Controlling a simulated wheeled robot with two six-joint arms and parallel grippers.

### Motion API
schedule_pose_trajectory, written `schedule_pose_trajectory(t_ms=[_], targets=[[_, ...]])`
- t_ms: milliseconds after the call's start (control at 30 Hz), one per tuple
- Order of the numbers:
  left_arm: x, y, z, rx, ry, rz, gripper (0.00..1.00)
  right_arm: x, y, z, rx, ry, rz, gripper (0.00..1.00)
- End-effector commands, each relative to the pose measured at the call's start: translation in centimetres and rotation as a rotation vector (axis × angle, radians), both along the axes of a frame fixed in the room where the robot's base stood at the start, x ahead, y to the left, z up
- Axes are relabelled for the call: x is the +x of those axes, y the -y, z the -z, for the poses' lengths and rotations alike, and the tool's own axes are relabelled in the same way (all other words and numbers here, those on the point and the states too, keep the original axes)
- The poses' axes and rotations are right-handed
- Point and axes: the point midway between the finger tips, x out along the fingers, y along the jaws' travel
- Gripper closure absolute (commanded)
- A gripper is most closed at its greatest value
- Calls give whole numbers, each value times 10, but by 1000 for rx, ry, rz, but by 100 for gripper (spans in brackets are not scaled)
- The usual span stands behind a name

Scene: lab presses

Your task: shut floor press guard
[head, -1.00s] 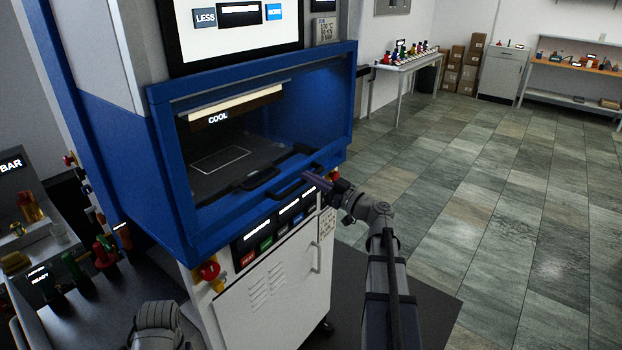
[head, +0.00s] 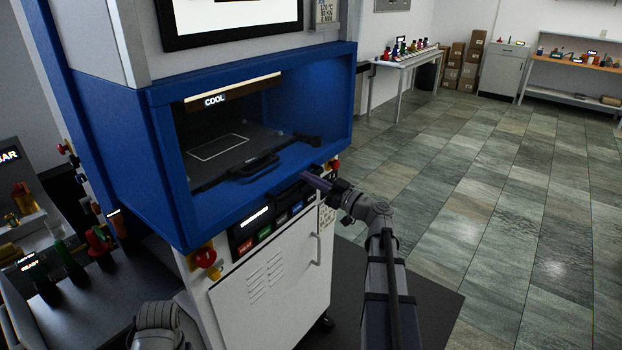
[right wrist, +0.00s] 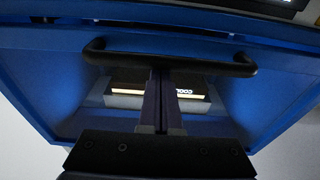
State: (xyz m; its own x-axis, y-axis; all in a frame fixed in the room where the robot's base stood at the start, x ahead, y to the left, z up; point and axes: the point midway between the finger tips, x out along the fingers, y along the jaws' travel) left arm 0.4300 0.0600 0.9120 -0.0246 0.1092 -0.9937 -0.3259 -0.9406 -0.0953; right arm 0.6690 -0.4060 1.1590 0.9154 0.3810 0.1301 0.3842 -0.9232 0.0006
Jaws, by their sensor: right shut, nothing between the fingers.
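The floor press has a blue box-like guard (head: 172,170) around its front, with the inside showing through the front window. A black bar handle (head: 297,188) sits at the guard's lower front edge. The handle spans the upper part of the right wrist view (right wrist: 165,55). My right gripper (head: 312,181) is at this handle, shut and empty. In the right wrist view its fingers (right wrist: 161,75) reach the middle of the bar, with the inside of the press behind. I cannot tell whether they touch it. My left gripper is out of view.
Below the guard are a button row (head: 268,228), a red stop button (head: 205,257) and a white cabinet door (head: 268,285). The tiled floor (head: 470,200) at the right is open.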

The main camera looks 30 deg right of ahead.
Motion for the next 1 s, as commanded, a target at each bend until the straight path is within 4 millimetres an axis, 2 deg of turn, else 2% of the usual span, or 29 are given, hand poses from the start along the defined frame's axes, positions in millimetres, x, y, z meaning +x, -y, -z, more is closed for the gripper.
schedule_pose_trajectory(t_ms=[33, 233, 267, 300, 600, 800, 1000], targets=[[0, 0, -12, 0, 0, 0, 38, 2, -1, -13, 2, 2, -1, 100], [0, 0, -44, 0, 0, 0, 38, 8, -5, -46, 5, 5, -2, 100], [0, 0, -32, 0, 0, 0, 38, -4, -1, -33, 5, 6, 3, 100], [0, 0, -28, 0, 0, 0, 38, -14, 3, -30, 5, 5, 5, 100], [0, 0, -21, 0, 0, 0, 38, -66, 25, -23, 7, 6, 1, 100], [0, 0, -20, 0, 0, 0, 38, -81, 32, -22, 7, 6, -1, 100], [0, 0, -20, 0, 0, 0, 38, -84, 34, -21, 7, 6, -1, 100]])
